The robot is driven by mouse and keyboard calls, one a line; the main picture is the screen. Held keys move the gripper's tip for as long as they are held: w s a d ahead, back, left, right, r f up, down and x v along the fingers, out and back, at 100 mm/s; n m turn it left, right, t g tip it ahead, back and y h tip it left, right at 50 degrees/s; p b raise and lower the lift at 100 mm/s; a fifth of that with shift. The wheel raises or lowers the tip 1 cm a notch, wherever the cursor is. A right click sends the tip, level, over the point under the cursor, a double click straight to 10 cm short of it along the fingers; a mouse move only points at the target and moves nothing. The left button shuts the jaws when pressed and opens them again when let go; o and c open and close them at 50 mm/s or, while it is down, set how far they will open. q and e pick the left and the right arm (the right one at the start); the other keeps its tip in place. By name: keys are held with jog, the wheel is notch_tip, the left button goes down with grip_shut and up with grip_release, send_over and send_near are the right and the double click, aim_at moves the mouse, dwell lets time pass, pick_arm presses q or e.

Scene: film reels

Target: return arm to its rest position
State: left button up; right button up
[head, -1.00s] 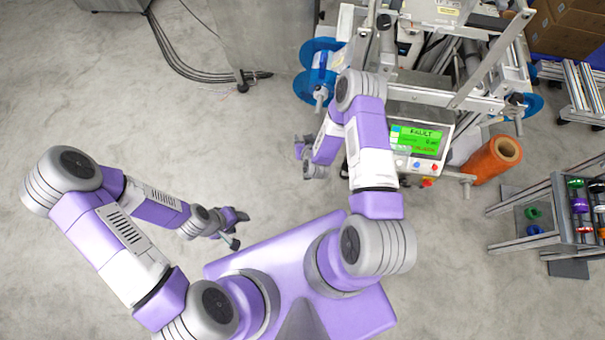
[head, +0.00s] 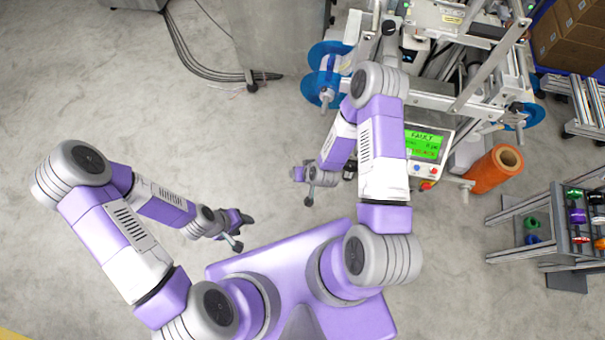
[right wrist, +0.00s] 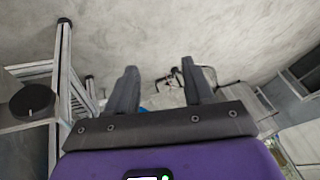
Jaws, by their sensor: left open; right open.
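My left gripper (head: 244,218) is at the end of my purple and white left arm, over bare floor. It is open, with nothing seen in it. My right gripper (head: 295,173) is at the end of my folded right arm, left of the machine's control panel, and small in the head view. In the right wrist view its two dark fingers (right wrist: 160,88) stand apart with nothing between them. My right arm hides part of the machine in the head view.
The machine's panel (head: 424,146) shows a green screen, close right of my right arm. Blue reels (head: 325,75) are on the machine. A rack with coloured spools (head: 578,215) is at the right. The floor at left is clear.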

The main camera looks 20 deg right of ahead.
dwell(0.6)
jog(key=s+a+r+g+y+p, duration=0.1)
jog(key=s+a+r+g, duration=0.1)
jog(key=s, duration=0.3)
jog(key=s+a+r+g+y+p, duration=0.1)
jog(key=s+a+r+g, duration=0.1)
jog(key=s, duration=0.4)
notch_tip(320, 180, up, 3)
jog(key=shift+s+a+f+g+p, duration=0.1)
jog(key=shift+s+a+g+p, duration=0.2)
jog(key=shift+g, duration=0.2)
